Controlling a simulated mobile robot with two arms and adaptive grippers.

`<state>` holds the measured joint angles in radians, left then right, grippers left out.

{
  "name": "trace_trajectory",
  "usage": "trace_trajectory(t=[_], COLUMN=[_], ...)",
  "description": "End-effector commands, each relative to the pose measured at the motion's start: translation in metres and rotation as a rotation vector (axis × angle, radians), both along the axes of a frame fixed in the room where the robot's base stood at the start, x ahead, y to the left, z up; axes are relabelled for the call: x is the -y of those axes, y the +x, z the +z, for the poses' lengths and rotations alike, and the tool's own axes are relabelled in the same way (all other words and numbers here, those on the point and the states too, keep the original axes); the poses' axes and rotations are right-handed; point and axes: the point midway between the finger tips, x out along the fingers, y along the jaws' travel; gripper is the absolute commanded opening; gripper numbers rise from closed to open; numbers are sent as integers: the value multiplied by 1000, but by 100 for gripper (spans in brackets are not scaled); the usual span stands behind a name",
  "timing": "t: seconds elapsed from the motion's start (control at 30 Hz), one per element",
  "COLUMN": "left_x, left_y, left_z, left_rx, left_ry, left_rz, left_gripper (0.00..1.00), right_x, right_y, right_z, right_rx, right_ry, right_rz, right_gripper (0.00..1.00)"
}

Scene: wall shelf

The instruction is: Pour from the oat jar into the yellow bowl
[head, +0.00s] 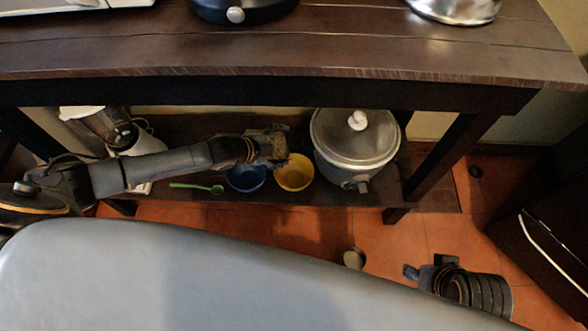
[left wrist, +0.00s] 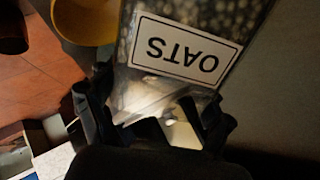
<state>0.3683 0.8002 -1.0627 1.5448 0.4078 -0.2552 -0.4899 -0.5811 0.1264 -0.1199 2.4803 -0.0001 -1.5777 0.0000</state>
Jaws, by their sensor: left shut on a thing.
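The oat jar (left wrist: 195,45) is clear, with a white OATS label that reads upside down in the left wrist view. My left gripper (left wrist: 150,110) is shut on it. In the head view my left gripper (head: 268,152) holds the jar (head: 277,146) just above and behind the yellow bowl (head: 294,174), on the lower shelf. The gripper hides part of the jar, and its exact tilt is unclear. The yellow bowl also shows in the left wrist view (left wrist: 88,22). My right gripper (head: 424,272) is low over the floor at the right, too small to read.
A blue bowl (head: 246,178) stands left of the yellow bowl, with a green spoon (head: 196,187) further left. A slow cooker (head: 355,140) stands close on the right. A blender (head: 112,130) is at the left. The upper shelf (head: 300,55) overhangs the arm.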

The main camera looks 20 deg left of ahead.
Motion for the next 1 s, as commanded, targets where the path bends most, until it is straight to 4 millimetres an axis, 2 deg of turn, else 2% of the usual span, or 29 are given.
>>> trace_trajectory(t=[1.0], left_x=[4], left_y=[0], left_z=[-1], left_rx=[16], left_ry=[66], left_rz=[-1], left_gripper=[18], right_x=[-2], right_y=[0], right_z=[1], right_rx=[-1], right_ry=[8], right_rz=[-6], right_gripper=[40])
